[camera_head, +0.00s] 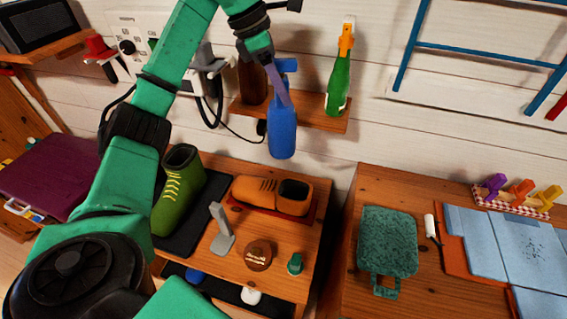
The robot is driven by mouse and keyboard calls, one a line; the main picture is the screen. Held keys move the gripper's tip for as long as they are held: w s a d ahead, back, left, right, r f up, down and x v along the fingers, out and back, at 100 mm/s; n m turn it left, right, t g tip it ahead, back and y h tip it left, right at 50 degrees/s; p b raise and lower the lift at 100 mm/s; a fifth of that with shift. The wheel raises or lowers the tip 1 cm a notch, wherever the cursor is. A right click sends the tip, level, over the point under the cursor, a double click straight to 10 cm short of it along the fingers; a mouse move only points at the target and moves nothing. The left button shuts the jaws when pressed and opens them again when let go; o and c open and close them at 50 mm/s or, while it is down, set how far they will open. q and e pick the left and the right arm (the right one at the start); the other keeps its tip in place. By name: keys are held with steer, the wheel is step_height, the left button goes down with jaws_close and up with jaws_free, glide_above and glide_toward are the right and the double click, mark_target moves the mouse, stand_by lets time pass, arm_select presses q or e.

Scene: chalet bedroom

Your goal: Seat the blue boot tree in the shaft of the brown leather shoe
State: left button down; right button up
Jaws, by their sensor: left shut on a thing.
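My left gripper (284,95) is shut on the blue boot tree (282,132), which hangs below it with its wide rounded end down. The boot tree is in the air above the brown leather shoe (256,192), apart from it. The shoe lies on a red mat (305,212) on the wooden bench, toe to the left. Its dark shaft opening is at the right end and faces up. My right gripper is not in view.
A green boot (178,190) with yellow laces stands on a dark mat left of the shoe. A grey metal stand (222,230), a round brown tin (258,255) and a small green item (295,264) sit in front. A wall shelf (320,122) holds a green bottle (340,75) behind the boot tree.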

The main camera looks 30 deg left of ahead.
mark_target(282, 156)
arm_select(q)
step_height(282, 156, down, 20)
steer(key=shift+r+p, duration=0.2)
steer(key=shift+p, duration=0.15)
steer(key=shift+f, duration=0.2)
steer(key=shift+c, duration=1.6)
jaws_free()
steer(key=b+v, duration=0.1)
steer(key=v, duration=1.1)
steer(key=shift+r, duration=0.25)
